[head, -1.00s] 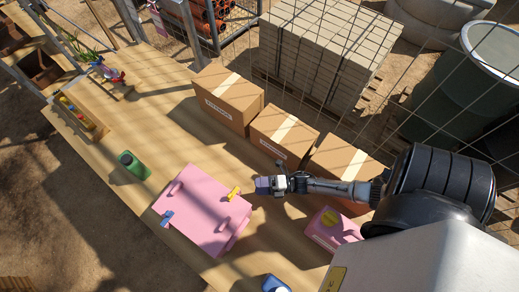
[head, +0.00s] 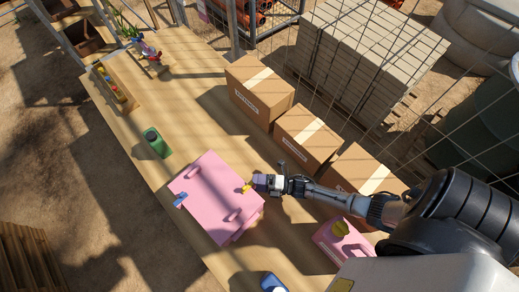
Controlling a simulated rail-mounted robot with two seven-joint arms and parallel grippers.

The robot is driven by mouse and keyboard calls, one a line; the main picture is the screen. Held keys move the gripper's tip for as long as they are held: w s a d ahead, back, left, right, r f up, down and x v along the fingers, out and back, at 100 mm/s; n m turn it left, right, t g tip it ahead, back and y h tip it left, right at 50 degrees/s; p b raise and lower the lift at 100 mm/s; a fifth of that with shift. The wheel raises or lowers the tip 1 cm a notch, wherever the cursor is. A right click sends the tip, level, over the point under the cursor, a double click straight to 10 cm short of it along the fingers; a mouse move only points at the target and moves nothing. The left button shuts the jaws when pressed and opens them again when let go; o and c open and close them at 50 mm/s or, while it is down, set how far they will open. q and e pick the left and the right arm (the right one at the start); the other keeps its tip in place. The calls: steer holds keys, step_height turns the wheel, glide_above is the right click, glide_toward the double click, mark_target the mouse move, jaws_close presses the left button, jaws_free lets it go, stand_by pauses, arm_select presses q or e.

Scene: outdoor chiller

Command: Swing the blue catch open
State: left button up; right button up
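A pink chiller box (head: 213,192) with two pink handles on its lid stands on the wooden table. The blue catch (head: 181,200) is on its left edge. A yellow catch (head: 246,188) is on the opposite edge. My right gripper (head: 256,183) is at the yellow catch, on the far side of the box from the blue catch. Its fingertips are too small to tell whether they touch the yellow catch or are open. The blue catch is unobstructed in the head view. My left gripper is not in view.
Several cardboard boxes (head: 257,92) line the back of the table (head: 190,75). A blue container (head: 272,283) is at the bottom edge. Wire fencing stands behind.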

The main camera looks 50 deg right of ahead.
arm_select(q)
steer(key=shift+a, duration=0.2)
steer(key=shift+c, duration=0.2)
arm_select(e)
steer(key=c, duration=1.3)
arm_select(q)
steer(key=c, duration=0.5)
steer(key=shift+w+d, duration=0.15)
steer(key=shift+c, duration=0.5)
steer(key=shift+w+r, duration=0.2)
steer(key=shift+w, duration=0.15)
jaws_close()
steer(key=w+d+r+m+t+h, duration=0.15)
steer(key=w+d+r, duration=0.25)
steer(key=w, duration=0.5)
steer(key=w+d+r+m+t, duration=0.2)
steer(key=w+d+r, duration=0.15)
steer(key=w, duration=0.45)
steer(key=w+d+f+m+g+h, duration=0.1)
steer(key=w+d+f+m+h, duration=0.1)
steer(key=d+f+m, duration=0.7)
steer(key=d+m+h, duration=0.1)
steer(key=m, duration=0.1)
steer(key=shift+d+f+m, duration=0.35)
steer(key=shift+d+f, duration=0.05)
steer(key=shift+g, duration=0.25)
